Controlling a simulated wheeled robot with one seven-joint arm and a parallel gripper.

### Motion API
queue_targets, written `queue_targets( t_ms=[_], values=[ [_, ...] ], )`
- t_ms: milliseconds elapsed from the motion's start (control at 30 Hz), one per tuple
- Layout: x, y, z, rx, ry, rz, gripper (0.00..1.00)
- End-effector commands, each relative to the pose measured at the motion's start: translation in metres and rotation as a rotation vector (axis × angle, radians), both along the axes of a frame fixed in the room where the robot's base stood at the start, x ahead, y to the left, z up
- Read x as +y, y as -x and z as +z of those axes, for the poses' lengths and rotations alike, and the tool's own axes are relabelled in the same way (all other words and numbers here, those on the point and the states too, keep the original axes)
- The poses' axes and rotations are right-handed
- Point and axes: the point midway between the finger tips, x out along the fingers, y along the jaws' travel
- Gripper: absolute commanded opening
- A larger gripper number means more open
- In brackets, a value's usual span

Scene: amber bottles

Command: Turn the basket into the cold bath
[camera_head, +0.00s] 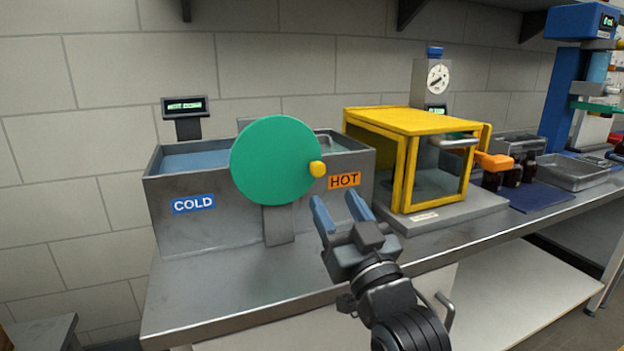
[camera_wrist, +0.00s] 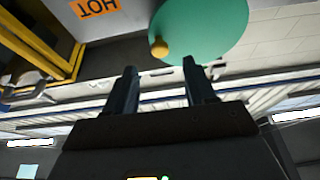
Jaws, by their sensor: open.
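A grey two-part bath stands on the steel bench. Its left part is the cold bath (camera_head: 190,161), with a blue COLD label and bluish water showing. Its right part is the hot bath (camera_head: 352,166), with an orange HOT label. A round green disc (camera_head: 272,160) with a yellow knob (camera_head: 318,169) on its right side stands in front of the bath. The disc (camera_wrist: 205,28) and knob (camera_wrist: 159,47) also show in the wrist view. The basket itself cannot be made out clearly. My gripper (camera_head: 341,207) is open and empty, below and right of the knob, apart from it.
A yellow-framed glass box (camera_head: 418,158) stands right of the bath on a grey base. Farther right are dark bottles (camera_head: 512,173), a blue mat (camera_head: 541,196) and a metal tray (camera_head: 573,171). A small display (camera_head: 184,107) stands behind the cold bath. The front bench strip is clear.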

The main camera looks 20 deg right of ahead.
Motion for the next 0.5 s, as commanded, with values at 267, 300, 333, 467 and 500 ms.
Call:
queue_targets(
  t_ms=[267, 300, 333, 467, 500],
  values=[
    [-0.001, -0.038, 0.018, -0.004, -0.003, -0.001, 0.55],
    [0.0, -0.042, 0.019, -0.003, -0.002, 0.0, 0.55],
    [0.0, -0.045, 0.02, -0.003, -0.001, -0.001, 0.55],
    [0.0, -0.056, 0.024, -0.002, -0.001, -0.001, 0.55],
    [0.0, -0.058, 0.025, -0.002, -0.001, 0.0, 0.55]
  ],
)
